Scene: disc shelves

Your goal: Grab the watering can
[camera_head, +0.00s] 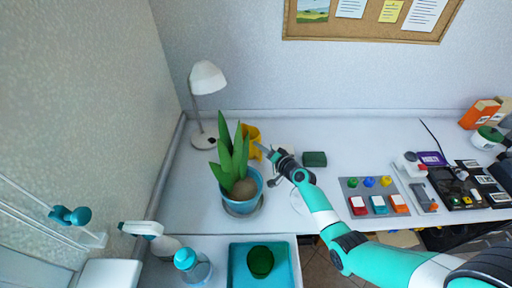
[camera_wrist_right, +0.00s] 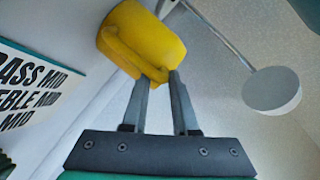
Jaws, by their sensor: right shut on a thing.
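The yellow watering can (camera_head: 252,136) stands on the table behind the potted plant, which hides part of it. In the right wrist view, the watering can (camera_wrist_right: 140,38) shows at the top, tilted in the picture. My right gripper (camera_head: 266,150) reaches it from the right. In the right wrist view, the fingertips of my right gripper (camera_wrist_right: 159,80) are shut on a narrow yellow part at the can's near edge, probably its handle. My left gripper is not in view.
A plant in a blue pot (camera_head: 242,196) stands close in front of the can. A white lamp (camera_head: 206,82) stands behind it to the left. A dark green block (camera_head: 314,159) and a colored button board (camera_head: 374,197) lie to the right. The table behind the can is clear.

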